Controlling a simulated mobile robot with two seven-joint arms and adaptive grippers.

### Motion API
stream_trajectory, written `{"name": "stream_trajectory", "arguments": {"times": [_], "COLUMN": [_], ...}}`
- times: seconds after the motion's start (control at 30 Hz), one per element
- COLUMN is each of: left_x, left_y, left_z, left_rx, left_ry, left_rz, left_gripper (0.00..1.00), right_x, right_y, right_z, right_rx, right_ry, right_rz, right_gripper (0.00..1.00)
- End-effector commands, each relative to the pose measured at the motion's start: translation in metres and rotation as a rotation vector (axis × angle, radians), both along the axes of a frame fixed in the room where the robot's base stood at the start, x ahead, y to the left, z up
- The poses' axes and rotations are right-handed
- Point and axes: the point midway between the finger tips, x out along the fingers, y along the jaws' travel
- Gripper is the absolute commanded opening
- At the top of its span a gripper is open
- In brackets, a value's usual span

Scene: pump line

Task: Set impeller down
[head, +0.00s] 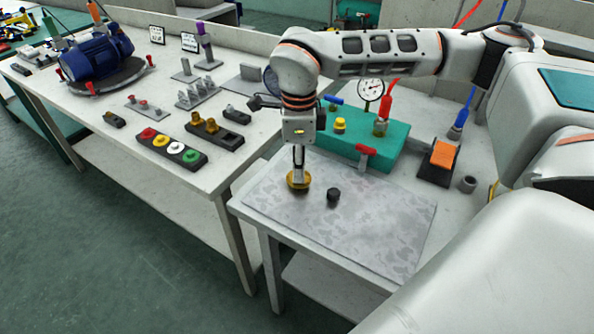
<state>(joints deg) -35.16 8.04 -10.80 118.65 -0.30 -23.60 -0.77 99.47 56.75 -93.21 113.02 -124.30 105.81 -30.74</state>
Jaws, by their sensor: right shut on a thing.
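A small black cylindrical piece (333,194) stands on the mat to the right of the impeller. My left gripper is not in view.
Behind the mat stands a teal block (365,150) with a gauge (371,90) and a red-handled valve (366,151). An orange-topped black block (443,155) is at right. The mat's front right is clear.

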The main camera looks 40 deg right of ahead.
Motion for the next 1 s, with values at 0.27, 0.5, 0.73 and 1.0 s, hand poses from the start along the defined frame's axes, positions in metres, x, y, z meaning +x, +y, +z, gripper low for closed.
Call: {"name": "stream_trajectory", "arguments": {"times": [0.27, 0.5, 0.73, 1.0], "left_x": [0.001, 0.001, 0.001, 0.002], "left_y": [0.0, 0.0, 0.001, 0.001], "left_z": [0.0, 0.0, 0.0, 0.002], "left_rx": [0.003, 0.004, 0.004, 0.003], "left_ry": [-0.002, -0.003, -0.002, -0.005], "left_rz": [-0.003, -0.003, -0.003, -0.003], "left_gripper": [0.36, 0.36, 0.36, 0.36], "right_x": [0.0, 0.0, 0.0, 0.001], "right_y": [0.0, 0.0, 0.0, 0.0], "right_z": [-0.009, -0.012, -0.012, 0.0], "right_rx": [0.001, 0.002, 0.001, 0.001], "right_ry": [-0.002, -0.001, -0.001, -0.006], "right_rz": [-0.001, -0.001, -0.001, -0.001], "right_gripper": [0.0, 0.27, 0.31, 0.31]}}
